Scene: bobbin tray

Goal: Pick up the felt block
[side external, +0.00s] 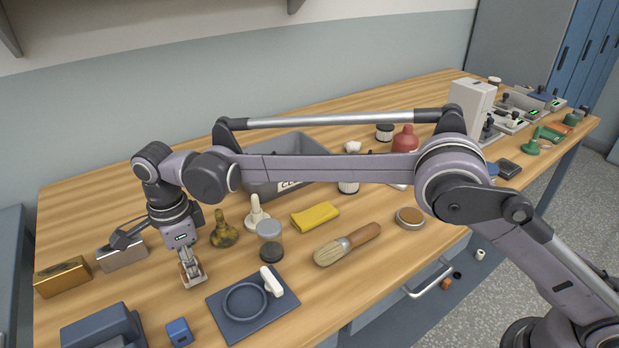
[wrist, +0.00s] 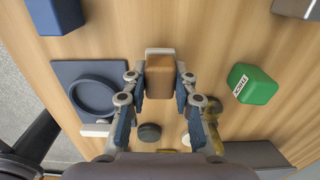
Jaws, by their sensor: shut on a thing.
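My gripper (wrist: 160,88) is shut on a brown block with a pale grey base, which I take to be the felt block (wrist: 160,76). The block sits between the two fingers in the wrist view, with a finger against each side. In the side external view my gripper (side external: 192,278) points down at the front left of the table, left of the blue ring tray. The block is mostly hidden by the fingers there. I cannot tell whether it touches the table or is just clear of it.
A dark blue tray (side external: 222,322) with a round ring and a white piece lies close to the right. A blue cube (side external: 179,332) stands in front. A silver block (side external: 122,257) and brass block (side external: 63,276) stand left. A green box (wrist: 252,84) is near the right finger.

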